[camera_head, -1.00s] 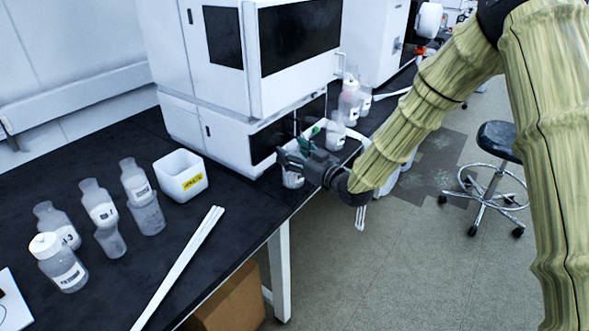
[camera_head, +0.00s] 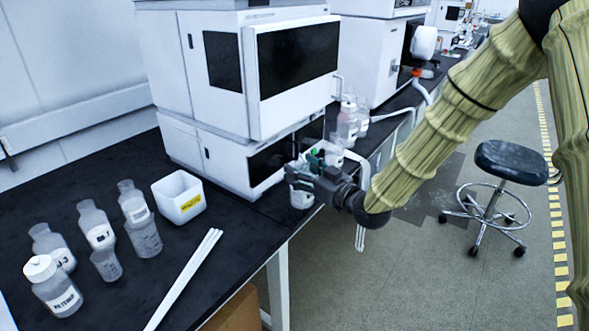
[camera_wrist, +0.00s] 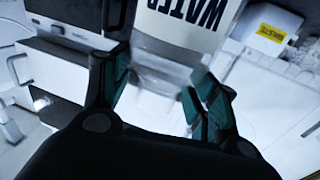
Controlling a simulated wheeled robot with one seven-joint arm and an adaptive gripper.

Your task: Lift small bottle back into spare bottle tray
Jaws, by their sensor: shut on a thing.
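My gripper (camera_head: 306,174) is beside the front right corner of the white instrument stack, at the bench edge. It is shut on a small clear bottle (camera_head: 301,198), whose pale lower part shows below the fingers. In the wrist view, the bottle (camera_wrist: 180,22) sits between the green finger pads and bears a white label reading WATER. The fingers hide part of it. Several other bottles stand beyond the gripper by the stack, one of them a clear bottle (camera_head: 347,122). I cannot clearly make out which item is the spare bottle tray.
Several labelled bottles, such as the white-capped one (camera_head: 53,287), stand on the black bench at left. A stool (camera_head: 508,165) stands on the floor at right.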

